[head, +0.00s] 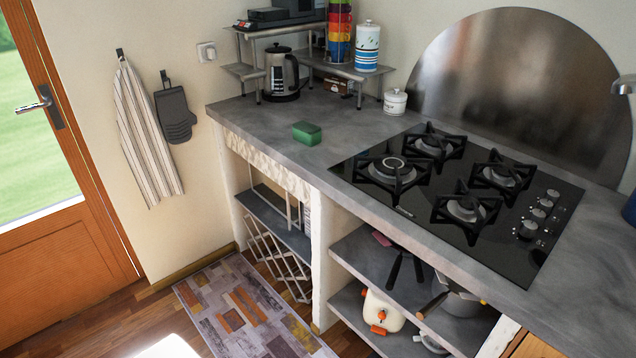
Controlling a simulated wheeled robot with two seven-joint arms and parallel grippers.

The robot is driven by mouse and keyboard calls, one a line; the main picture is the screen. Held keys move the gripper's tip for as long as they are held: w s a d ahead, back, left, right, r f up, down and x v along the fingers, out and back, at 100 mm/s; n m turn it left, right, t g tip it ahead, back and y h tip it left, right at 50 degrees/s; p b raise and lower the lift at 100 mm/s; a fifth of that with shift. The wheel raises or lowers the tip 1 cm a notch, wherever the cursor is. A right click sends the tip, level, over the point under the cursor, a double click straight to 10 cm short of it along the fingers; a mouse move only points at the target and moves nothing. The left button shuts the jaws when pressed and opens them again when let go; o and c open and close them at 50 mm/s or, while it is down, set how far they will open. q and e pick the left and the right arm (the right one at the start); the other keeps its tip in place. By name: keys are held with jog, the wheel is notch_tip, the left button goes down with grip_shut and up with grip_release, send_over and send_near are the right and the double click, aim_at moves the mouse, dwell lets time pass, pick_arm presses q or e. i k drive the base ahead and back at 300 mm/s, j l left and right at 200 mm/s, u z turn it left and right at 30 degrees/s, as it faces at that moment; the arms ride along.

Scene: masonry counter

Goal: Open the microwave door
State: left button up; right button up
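No microwave or microwave door can be made out in the head view. A dark boxy appliance (285,14) on the top of the metal corner rack is cut off by the upper edge, and I cannot tell what it is. Neither my left nor my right gripper is in view.
The grey masonry counter (250,112) holds a kettle (282,74), a green sponge (307,133), a white jar (395,101) and a gas hob (455,190). Open shelves below hold pots. A wooden door (60,270) stands at left. A patterned rug (250,312) lies on the floor.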

aim_at(288, 205)
jog(key=i+j+z, duration=0.4)
jog(key=i, duration=0.2)
jog(key=i+j+z, duration=0.4)
jog(key=i, duration=0.15)
